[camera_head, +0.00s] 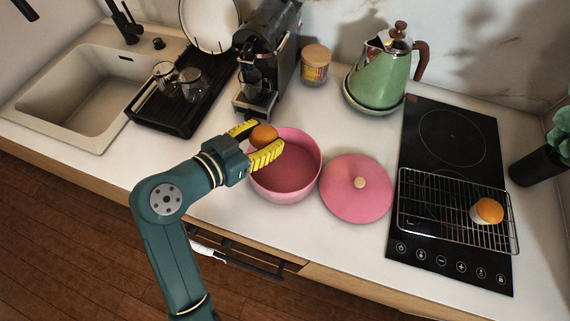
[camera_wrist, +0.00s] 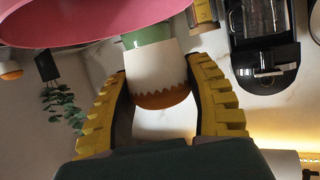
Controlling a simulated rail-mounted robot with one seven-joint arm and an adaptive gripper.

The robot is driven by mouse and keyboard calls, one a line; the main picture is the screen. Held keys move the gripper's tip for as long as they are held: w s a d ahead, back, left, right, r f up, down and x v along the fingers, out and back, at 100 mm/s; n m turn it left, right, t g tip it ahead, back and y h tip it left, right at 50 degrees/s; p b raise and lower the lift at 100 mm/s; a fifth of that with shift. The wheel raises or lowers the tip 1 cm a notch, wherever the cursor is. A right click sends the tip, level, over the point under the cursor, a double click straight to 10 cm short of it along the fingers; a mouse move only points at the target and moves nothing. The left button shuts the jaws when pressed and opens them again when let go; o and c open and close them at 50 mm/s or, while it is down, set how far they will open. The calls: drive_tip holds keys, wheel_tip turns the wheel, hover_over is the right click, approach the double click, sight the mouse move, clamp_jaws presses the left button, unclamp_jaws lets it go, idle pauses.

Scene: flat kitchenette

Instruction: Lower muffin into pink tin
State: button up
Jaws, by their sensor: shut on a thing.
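A muffin with an orange top and a pale wrapper (camera_head: 264,134) is held between the yellow fingers of my gripper (camera_head: 260,143). In the wrist view the muffin (camera_wrist: 155,75) sits between both fingers, its orange edge pointing toward the palm. The round pink tin (camera_head: 307,185) stands open on the counter. In the head view the muffin overlaps the tin's upper left rim; its exact height above it is hard to tell. The tin's wall also shows in the wrist view (camera_wrist: 90,20), at top left. The visible inside of the tin looks empty.
The pink lid (camera_head: 352,200) lies right of the tin. A second muffin (camera_head: 488,211) sits on a wire rack (camera_head: 440,205) over the black cooktop (camera_head: 450,130). A coffee machine (camera_head: 268,60), a jar (camera_head: 316,68) and a green kettle (camera_head: 382,75) stand behind.

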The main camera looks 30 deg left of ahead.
drive_tip(key=shift+f, duration=0.1)
drive_tip(key=shift+f+b, duration=2.1)
drive_tip(key=shift+f, duration=0.45)
drive_tip(key=shift+f, duration=0.15)
drive_tip(key=o, duration=1.2)
drive_tip(key=v, duration=1.2)
